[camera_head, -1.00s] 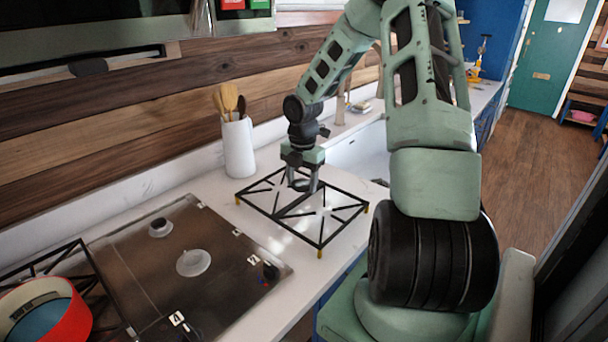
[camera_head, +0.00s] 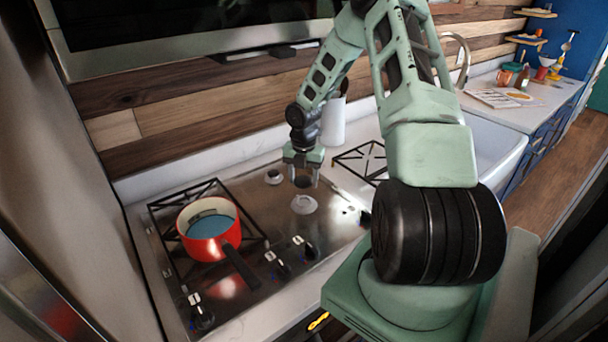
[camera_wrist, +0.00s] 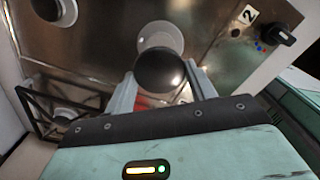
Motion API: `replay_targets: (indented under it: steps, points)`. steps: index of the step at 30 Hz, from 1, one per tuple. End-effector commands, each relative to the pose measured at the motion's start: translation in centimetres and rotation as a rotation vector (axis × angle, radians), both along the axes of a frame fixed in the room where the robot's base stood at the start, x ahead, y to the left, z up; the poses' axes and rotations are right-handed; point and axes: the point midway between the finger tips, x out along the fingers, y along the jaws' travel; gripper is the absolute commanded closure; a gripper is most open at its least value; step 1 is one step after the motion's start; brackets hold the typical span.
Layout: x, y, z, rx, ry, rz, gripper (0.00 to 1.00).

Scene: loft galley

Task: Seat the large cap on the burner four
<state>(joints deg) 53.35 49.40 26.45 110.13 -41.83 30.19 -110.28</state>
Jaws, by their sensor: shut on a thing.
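My gripper (camera_head: 303,182) is shut on the large cap (camera_wrist: 160,70), a round, dark, glossy disc between its two fingers. In the head view the cap (camera_head: 303,183) is a small dark shape between the fingertips, above the cooktop (camera_head: 345,201). Just below it is a bare pale burner base (camera_head: 304,205). In the wrist view this base (camera_wrist: 160,36) shows partly behind the cap, which hides its near part. The cap appears apart from the base, but the exact gap is unclear. The burner's number cannot be read in the head view.
A smaller burner with a dark cap (camera_head: 273,177) lies behind and left. A red pot (camera_head: 208,230) stands on the left grate (camera_head: 163,217), its handle pointing frontward. A removed grate (camera_head: 360,160) lies on the counter at right. Control knobs (camera_head: 283,269) line the cooktop's front.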

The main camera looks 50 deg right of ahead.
Motion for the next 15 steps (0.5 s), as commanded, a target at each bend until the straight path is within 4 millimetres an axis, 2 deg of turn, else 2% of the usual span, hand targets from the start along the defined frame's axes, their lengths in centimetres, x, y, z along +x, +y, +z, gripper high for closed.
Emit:
replay_targets:
  steps: [15]
  points:
    - [0.0,0.0,-3.8,0.0,0.001,-0.001,0.69]
